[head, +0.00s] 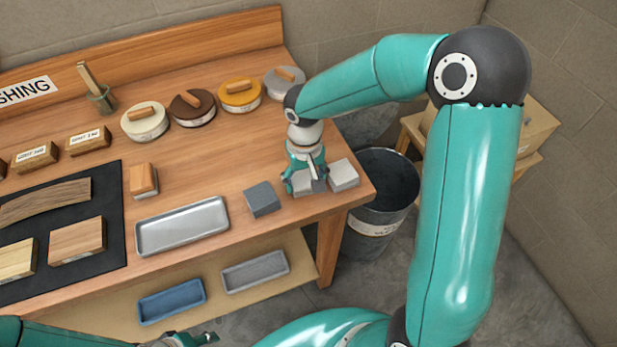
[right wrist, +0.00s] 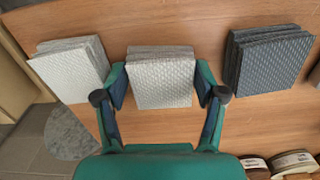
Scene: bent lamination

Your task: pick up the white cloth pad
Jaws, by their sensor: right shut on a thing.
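Two pale, whitish cloth pad stacks with a textured top lie near the table's right end. The middle pale pad (right wrist: 160,80) is between my right gripper's fingers; the gripper (head: 305,187) is shut on it, one finger at each side. This pad is partly hidden by the gripper in the head view. The other pale pad (head: 343,175) lies just to its right, nearer the table edge, and shows at left in the right wrist view (right wrist: 70,68). Both look close in colour. My left gripper (head: 205,338) shows only partly at the bottom edge.
A dark grey pad (head: 262,199) lies left of the gripper. A metal tray (head: 182,227) and several round lidded tins, such as a yellow one (head: 239,95), stand further left and behind. A dark bin (head: 385,190) stands beyond the table's right edge.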

